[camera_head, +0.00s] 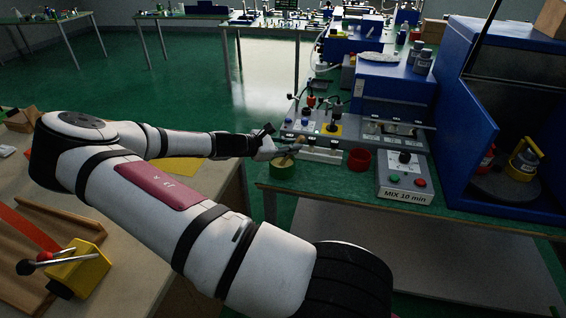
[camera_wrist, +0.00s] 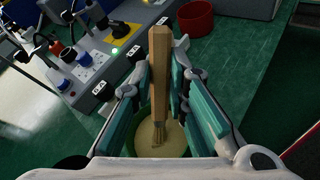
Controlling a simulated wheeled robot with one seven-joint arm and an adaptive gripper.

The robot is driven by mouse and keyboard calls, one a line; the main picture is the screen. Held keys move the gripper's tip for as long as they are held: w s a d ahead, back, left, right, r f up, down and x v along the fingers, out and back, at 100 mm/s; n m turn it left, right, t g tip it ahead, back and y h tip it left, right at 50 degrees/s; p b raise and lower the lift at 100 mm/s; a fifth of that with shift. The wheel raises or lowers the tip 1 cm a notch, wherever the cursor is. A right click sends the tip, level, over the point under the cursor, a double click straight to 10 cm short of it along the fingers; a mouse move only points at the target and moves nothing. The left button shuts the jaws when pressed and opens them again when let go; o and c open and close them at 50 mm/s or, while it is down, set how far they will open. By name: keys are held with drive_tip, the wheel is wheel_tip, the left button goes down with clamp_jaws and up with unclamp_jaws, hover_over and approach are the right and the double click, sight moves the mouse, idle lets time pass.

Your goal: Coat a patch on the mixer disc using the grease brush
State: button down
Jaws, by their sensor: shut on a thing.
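My gripper (camera_head: 277,151) is shut on the grease brush (camera_wrist: 159,75), which has a pale wooden handle. Its two teal-lined fingers flank the handle in the wrist view. The bristles point down over the tan grease in a green pot (camera_head: 281,169); whether they touch the grease is hard to tell. The pot also shows in the wrist view (camera_wrist: 148,143), partly hidden by the fingers.
A red cup (camera_head: 359,159) stands right of the pot. A control box marked MIX 10 min (camera_head: 404,178) sits before the blue cabinet (camera_head: 462,130). A grey fixture panel (camera_head: 345,127) lies behind the pot. The green bench (camera_head: 330,181) is bare near its front edge.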

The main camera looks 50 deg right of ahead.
idle(0.5)
wheel_tip(320, 180, up, 6)
drive_tip(key=p, duration=0.3)
drive_tip(key=shift+r+p, duration=0.25)
drive_tip(key=shift+p, duration=0.15)
idle(1.0)
